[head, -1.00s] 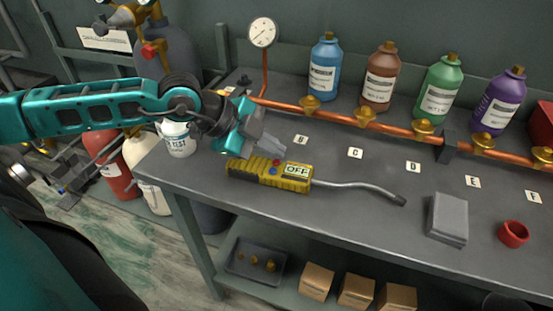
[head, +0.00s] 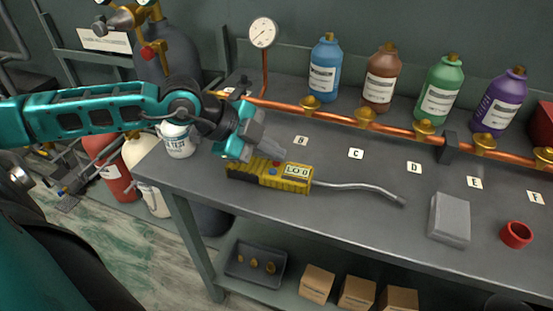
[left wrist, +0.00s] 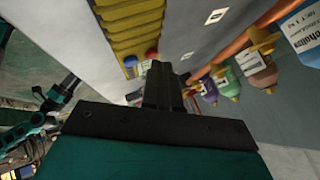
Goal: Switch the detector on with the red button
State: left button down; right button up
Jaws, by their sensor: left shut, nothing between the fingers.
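The yellow detector (head: 245,172) lies on the grey bench, its bent metal probe (head: 360,189) pointing right. Its display (head: 297,172) lights up and seems to read "LO 0". The red button (head: 277,162) sits beside the display, with a blue button close to it. My left gripper (head: 278,154) is shut and empty, its fingertips at or just above the red button; I cannot tell if they touch. In the left wrist view the detector (left wrist: 128,30) is beyond the shut fingers (left wrist: 158,80), with the red button (left wrist: 151,53) right by their tips. My right gripper is not in view.
A copper pipe (head: 390,128) with brass fittings runs along the bench back, with several coloured bottles (head: 381,78) behind it. A white tub (head: 178,140) stands at the left end. A grey block (head: 449,219) and a red ring (head: 516,234) lie at right.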

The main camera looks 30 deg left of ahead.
aim_at(272, 166)
pick_arm(q)
jog(key=shift+r, duration=0.4)
notch_tip(272, 166, up, 6)
jog(key=p, duration=0.4)
dwell(0.6)
